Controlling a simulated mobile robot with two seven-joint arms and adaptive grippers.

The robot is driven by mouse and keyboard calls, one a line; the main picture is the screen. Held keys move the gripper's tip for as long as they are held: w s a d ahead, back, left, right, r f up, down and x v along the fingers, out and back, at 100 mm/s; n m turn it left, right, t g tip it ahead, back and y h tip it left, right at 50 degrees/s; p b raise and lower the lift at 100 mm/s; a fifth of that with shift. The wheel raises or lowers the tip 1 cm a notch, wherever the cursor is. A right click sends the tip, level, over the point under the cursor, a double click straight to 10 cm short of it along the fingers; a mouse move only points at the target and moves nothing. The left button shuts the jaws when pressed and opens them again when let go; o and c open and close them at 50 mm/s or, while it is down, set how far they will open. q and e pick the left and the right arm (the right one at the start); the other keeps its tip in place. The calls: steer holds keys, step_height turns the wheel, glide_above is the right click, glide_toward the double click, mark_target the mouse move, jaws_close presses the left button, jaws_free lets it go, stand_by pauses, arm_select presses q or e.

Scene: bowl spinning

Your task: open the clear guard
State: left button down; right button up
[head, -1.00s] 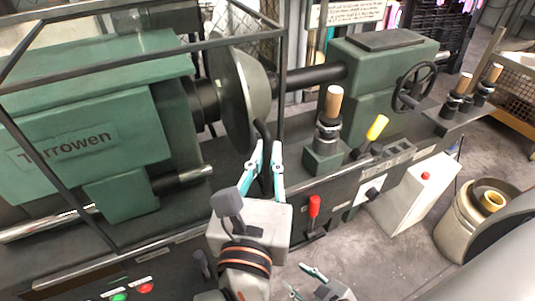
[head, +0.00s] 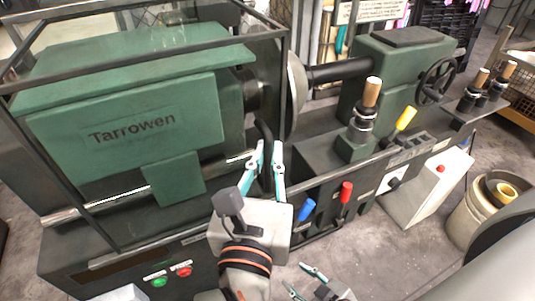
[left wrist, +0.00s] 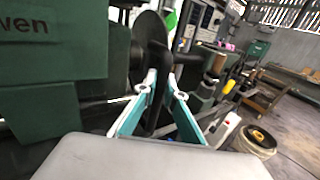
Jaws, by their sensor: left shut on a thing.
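The clear guard (head: 290,75) is a black-framed see-through cover around the green headstock at the left of the lathe. Its dark curved handle (head: 264,130) hangs at the guard's right side. My left gripper (head: 266,150) is shut on this handle; in the left wrist view the handle (left wrist: 155,95) stands between the teal fingers. The fingers hide part of it. My right gripper (head: 295,277) is low in the head view, empty, with its fingers apart, well away from the guard.
The round metal disc (head: 298,95) stands just right of the guard's edge. The tool post (head: 364,120), red lever (head: 345,192) and blue lever (head: 306,210) are to the right. A bin (head: 480,215) stands on the floor. Open floor lies in front.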

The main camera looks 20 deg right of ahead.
arm_select(q)
steer(key=shift+a+r, duration=0.1)
stand_by(0.3)
steer(key=c, duration=2.4)
jaws_free()
